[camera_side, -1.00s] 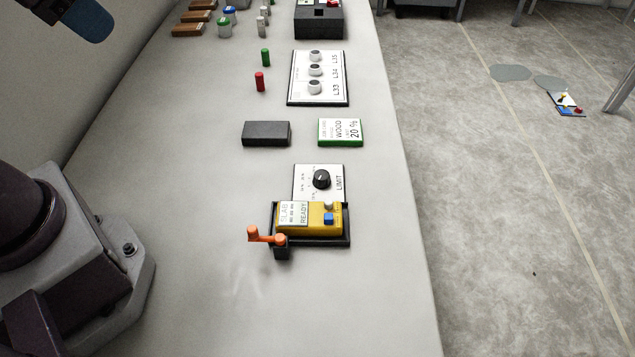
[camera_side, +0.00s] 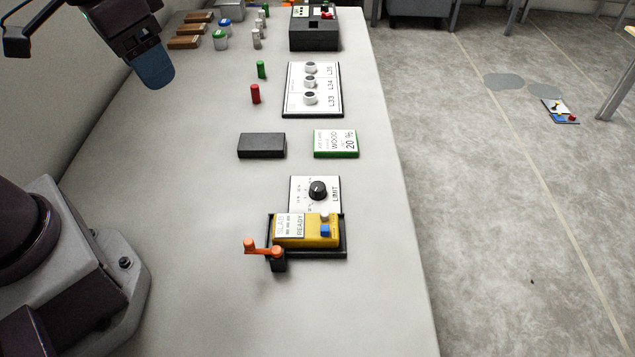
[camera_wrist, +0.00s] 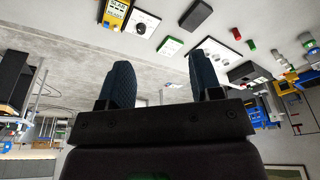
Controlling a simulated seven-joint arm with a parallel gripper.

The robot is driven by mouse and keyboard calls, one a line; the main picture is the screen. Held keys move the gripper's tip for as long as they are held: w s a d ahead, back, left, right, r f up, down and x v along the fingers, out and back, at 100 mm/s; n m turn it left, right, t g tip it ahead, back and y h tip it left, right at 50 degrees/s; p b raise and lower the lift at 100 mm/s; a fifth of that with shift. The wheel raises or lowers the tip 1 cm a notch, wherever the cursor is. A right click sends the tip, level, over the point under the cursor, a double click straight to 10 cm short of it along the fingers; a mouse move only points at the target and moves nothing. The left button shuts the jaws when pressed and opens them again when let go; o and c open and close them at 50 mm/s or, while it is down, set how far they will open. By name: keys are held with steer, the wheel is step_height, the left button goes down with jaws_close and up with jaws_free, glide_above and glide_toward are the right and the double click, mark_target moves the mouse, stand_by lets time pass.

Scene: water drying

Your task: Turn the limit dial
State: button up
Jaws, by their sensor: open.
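The limit dial (camera_side: 318,190) is a black round knob on a white plate marked LIMIT (camera_side: 301,203), near the front middle of the table in the side view. It also shows at the top of the wrist view (camera_wrist: 140,28). The yellow meter (camera_side: 303,231) sits in a black holder just in front of the plate, its label reading SLAB and READY. My gripper (camera_side: 153,70) is high at the upper left, far from the dial. In the wrist view its two blue fingers (camera_wrist: 163,82) stand wide apart with nothing between them.
An orange lever (camera_side: 262,247) sticks out left of the meter's holder. Behind the dial are a black block (camera_side: 262,146), a green-edged WOOD 20% card (camera_side: 336,143) and a three-knob plate (camera_side: 312,90). Red (camera_side: 255,94) and green pegs stand beside it.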

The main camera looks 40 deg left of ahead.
steer(key=w+d+f+g, duration=0.2)
steer(key=w+d+f, duration=0.1)
steer(key=w+f, duration=0.35)
steer(key=n, duration=0.8)
glide_toward(317, 187)
steer(key=shift+g, duration=0.3)
steer(key=f, duration=0.9)
steer(key=shift+w+f, duration=0.2)
steer(key=shift+w, duration=0.15)
steer(key=c, duration=0.9)
